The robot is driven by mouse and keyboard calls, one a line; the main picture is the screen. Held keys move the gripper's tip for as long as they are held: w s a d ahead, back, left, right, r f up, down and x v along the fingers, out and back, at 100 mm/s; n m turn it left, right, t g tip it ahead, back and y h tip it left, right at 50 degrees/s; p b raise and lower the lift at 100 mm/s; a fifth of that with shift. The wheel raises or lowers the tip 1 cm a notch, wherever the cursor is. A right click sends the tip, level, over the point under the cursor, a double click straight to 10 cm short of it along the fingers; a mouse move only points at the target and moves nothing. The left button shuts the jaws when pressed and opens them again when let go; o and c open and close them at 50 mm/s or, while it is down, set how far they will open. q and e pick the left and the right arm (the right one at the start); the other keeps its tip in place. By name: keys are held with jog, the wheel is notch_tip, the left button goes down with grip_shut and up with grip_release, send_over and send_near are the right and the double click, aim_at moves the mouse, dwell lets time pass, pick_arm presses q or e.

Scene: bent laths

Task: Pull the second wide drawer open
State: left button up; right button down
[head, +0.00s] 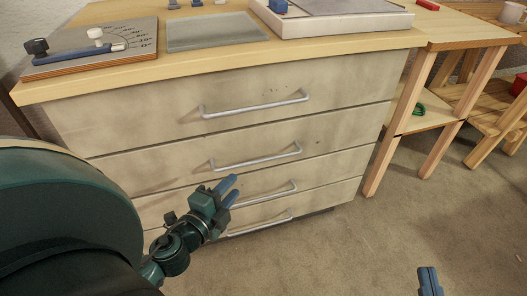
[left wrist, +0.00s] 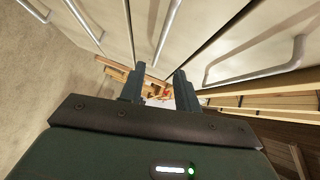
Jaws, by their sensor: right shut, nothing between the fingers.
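The cabinet has several wide drawers with silver bar handles, all flush with the front. The second wide drawer (head: 318,141) from the top is shut, with its handle (head: 257,158) uncovered in the head view. My left gripper (head: 236,187) is open and empty, in front of the cabinet and just below that handle in the picture. It covers part of the third handle (head: 275,192). In the left wrist view the second handle (left wrist: 167,32) lines up between the open fingers (left wrist: 158,88), beyond their tips. My right gripper (head: 429,282) is shut and empty, low over the carpet.
The top drawer's handle (head: 255,104) sticks out above; it also shows in the left wrist view (left wrist: 258,74). On the cabinet top lie an angle board (head: 75,62), a grey mat (head: 215,32) and a white tray (head: 345,27). A wooden shelf stands right. The carpet in front is clear.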

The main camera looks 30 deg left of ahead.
aim_at(255, 162)
pick_arm(q)
jog(key=w, duration=0.4)
jog(key=w+f, duration=0.1)
jog(key=w, duration=0.3)
jog(key=w+a, duration=0.1)
jog(key=w, duration=0.3)
jog(key=shift+w+f, duration=0.15)
jog(key=shift+f, duration=0.25)
jog(key=shift+c, duration=0.2)
grip_shut()
